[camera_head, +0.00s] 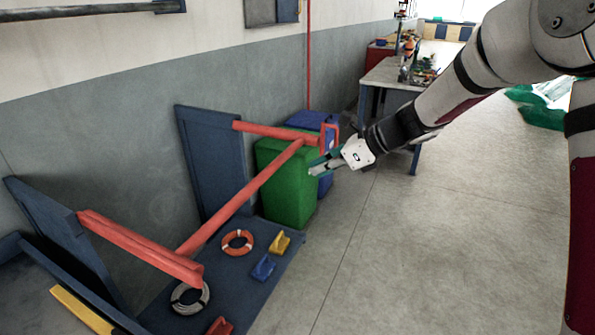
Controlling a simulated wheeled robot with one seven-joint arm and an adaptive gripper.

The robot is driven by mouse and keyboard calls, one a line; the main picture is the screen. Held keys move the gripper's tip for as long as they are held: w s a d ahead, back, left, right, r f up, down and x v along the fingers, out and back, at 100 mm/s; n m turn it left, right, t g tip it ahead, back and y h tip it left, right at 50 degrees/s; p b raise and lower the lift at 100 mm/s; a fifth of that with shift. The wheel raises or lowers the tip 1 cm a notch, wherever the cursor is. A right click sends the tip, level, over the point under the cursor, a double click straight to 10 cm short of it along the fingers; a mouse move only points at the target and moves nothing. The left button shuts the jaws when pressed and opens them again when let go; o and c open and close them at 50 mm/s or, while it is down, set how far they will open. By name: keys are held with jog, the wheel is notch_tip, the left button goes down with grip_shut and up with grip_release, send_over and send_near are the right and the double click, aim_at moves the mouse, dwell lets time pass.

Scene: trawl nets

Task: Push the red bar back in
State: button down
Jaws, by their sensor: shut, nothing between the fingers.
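A long red bar (240,197) runs diagonally between two red arms that stick out from a blue rack. The near red arm (135,245) comes from a blue post at the left. My gripper (318,171) is shut and empty, just right of the bar's far end and below the blue plate. Whether it touches the bar or plate cannot be told.
Below the bar, the blue base (215,285) holds an orange ring (237,242), a grey coil (190,298) and small yellow, blue and red items. A green bin (285,185) stands behind my gripper. A workbench (395,75) is farther back.

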jog(key=a+r+x, duration=0.1)
jog(key=x, duration=1.2)
jog(key=shift+w, duration=0.2)
jog(key=shift+a+r, duration=0.15)
jog(key=shift+a, duration=0.05)
